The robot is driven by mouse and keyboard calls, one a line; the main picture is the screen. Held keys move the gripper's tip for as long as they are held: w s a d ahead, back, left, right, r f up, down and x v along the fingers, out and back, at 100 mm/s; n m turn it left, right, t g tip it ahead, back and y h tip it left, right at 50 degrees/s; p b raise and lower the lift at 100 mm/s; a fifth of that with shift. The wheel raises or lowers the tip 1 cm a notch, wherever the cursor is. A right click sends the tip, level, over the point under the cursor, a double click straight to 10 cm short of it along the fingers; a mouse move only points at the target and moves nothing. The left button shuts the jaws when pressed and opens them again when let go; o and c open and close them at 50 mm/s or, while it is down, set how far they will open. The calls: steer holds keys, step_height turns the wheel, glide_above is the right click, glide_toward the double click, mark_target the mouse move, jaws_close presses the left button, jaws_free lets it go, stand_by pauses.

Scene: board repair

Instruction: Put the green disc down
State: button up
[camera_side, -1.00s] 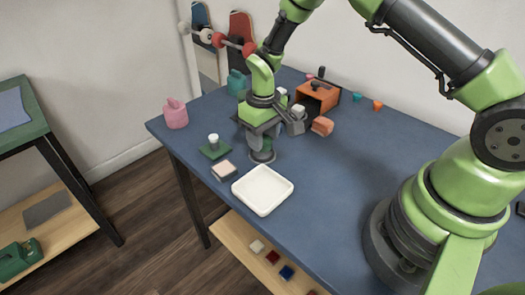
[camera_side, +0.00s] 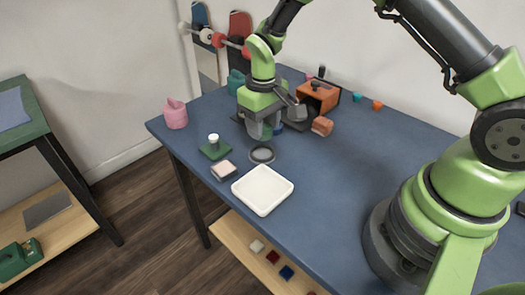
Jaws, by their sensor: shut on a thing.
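My gripper (camera_side: 266,132) is shut over the back left part of the blue table, behind a round dark grey ring or dish (camera_side: 262,154). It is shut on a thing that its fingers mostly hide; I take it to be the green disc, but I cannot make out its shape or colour. The grey ring lies flat on the table in front of the gripper, apart from the fingertips. No green disc shows clearly on the table.
A white tray (camera_side: 263,190), a small pale-topped block (camera_side: 223,171) and a green square base with a white knob (camera_side: 215,148) stand in front. A pink container (camera_side: 176,114) is at left, an orange box (camera_side: 317,97) behind right.

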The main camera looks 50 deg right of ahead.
step_height(320, 180, up, 4)
glide_above(262, 191)
step_height(262, 191, down, 9)
steer(key=shift+s, duration=0.1)
steer(key=shift+f, duration=0.4)
steer(key=o, duration=0.6)
steer(key=shift+f, duration=0.1)
steer(key=shift+c, duration=0.2)
